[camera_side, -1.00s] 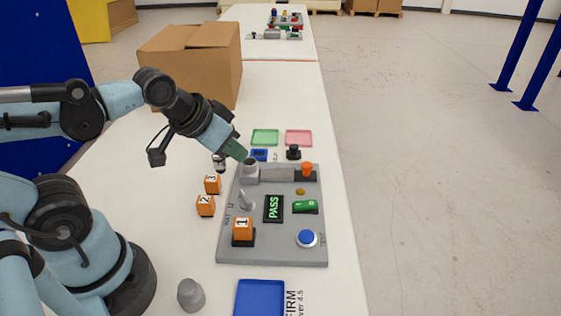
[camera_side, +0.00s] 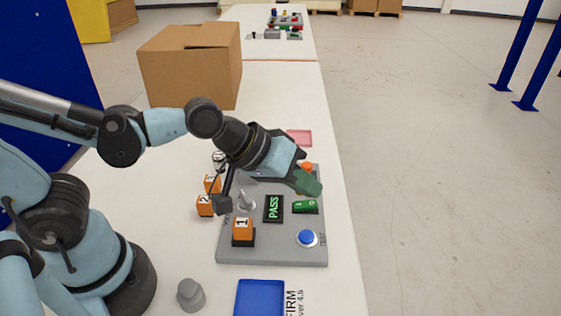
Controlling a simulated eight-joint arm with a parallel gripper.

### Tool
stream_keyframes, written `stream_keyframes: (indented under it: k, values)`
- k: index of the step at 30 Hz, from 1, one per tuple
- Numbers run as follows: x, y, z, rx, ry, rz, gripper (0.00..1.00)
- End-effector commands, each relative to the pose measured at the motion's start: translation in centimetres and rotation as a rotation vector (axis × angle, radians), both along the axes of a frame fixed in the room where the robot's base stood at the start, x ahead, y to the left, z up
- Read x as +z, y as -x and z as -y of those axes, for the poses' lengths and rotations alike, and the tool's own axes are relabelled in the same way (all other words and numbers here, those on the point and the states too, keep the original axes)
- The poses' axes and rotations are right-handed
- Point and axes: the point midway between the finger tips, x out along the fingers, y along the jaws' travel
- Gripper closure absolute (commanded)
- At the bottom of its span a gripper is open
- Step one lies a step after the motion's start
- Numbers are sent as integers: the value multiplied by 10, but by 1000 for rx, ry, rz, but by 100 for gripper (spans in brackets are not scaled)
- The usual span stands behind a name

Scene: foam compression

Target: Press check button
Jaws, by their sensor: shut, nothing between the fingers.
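A round blue button (camera_side: 306,237) with a pale ring sits at the near right of the grey panel (camera_side: 270,256). It is the only round push button in clear view; the small lettering beside it is too small to read for sure. My gripper (camera_side: 309,185) is shut and empty. It appears above the panel's right side, just behind the green rocker switch (camera_side: 305,206) in the picture and apart from the blue button. A dark display (camera_side: 273,208) on the panel reads PASS in green. My arm hides most of the panel's far part.
Orange block 1 (camera_side: 243,230) sits in a dark holder on the panel, near a grey lever (camera_side: 246,200). Orange block 2 (camera_side: 205,206) and another orange block stand left of the panel. A blue tray (camera_side: 260,297) and a grey weight (camera_side: 190,294) lie in front. A cardboard box (camera_side: 190,65) stands behind.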

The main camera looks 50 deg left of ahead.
Motion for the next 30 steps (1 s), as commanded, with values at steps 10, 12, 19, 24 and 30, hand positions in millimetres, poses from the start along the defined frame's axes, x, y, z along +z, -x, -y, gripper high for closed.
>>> stream_keyframes:
  k: [10, 12, 19, 24, 30]
  values:
    - [-17, -1, 0, 0, -1, 0, 100]
    - [-24, -1, 0, 0, -1, 0, 100]
    - [-45, -1, 0, -1, -1, 0, 100]
    - [-59, 0, 0, -1, -1, 1, 100]
    - [-74, -1, 0, 0, -1, 0, 100]
